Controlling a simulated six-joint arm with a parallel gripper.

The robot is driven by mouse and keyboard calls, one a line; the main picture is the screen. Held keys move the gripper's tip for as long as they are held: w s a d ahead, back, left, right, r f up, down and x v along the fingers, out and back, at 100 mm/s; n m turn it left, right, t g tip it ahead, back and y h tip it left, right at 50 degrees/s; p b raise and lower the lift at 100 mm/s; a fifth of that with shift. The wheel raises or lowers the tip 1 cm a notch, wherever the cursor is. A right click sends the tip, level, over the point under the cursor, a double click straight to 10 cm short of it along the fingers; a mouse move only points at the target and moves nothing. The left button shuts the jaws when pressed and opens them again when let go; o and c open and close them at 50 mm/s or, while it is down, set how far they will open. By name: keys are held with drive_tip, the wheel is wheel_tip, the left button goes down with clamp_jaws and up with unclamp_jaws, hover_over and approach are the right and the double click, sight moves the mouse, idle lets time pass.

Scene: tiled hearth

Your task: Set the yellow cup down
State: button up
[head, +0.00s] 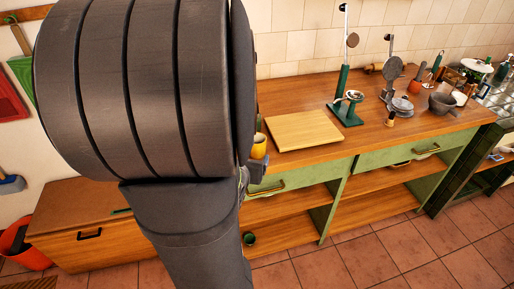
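The yellow cup (259,150) shows at the right edge of my arm, by the left front part of the wooden counter. My arm hides part of it. I cannot tell whether the cup rests on the counter or is held above it. My large dark arm fills the left middle of the view and hides my gripper almost wholly. Only a small grey piece shows below the cup, and it may be part of the gripper. The fingers cannot be made out.
A wooden board (303,130) lies on the counter (385,138) right of the cup. A green stand (345,108) is behind it, with a grey mortar (441,104) and several utensils further right. A low wooden cabinet (80,225) stands left.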

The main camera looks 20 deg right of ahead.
drive_tip(key=x, duration=1.2)
drive_tip(key=shift+w, duration=0.1)
drive_tip(key=shift+x, duration=2.65)
drive_tip(key=shift+w+a+r, duration=0.1)
drive_tip(key=shift+a, duration=0.1)
drive_tip(key=c, duration=1.2)
drive_tip(key=shift+r, duration=0.15)
